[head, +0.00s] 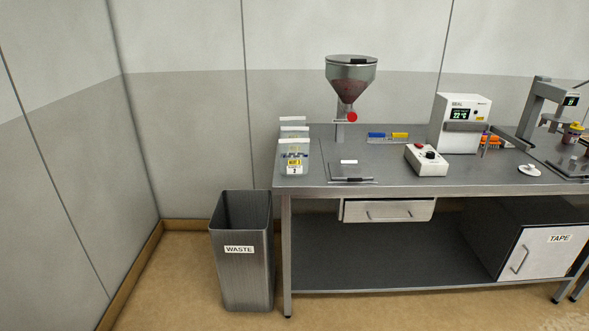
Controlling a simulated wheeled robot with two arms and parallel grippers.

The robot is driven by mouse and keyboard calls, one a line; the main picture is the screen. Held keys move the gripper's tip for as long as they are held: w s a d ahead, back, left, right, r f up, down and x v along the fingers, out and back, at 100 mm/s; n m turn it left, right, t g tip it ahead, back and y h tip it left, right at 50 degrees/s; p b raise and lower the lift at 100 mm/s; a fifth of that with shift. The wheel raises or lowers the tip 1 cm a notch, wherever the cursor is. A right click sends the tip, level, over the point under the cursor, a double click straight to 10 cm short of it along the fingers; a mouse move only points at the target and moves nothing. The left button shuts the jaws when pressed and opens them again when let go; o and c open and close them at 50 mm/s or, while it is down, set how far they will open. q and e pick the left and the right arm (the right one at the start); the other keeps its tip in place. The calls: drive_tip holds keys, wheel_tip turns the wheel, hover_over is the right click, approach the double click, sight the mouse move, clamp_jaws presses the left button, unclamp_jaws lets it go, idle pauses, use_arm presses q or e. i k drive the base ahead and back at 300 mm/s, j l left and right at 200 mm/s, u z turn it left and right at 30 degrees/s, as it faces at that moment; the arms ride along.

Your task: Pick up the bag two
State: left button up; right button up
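Several clear bags with white tops stand in a row at the left end of the steel bench (230,0). Neither of my grippers is in view.
A grey waste bin (241,275) stands on the floor left of the bench. A steel hopper (351,75), a control box (426,160) and a white sealer unit (460,122) stand on the bench. Floor in front is clear.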

sight(293, 153)
drive_tip(key=i+l, duration=0.45)
drive_tip(key=l, duration=0.15)
drive_tip(key=i+l, duration=0.45)
drive_tip(key=l, duration=0.15)
drive_tip(key=i+l, duration=0.4)
drive_tip(key=l, duration=0.2)
drive_tip(key=i+l, duration=0.45)
drive_tip(key=l, duration=0.15)
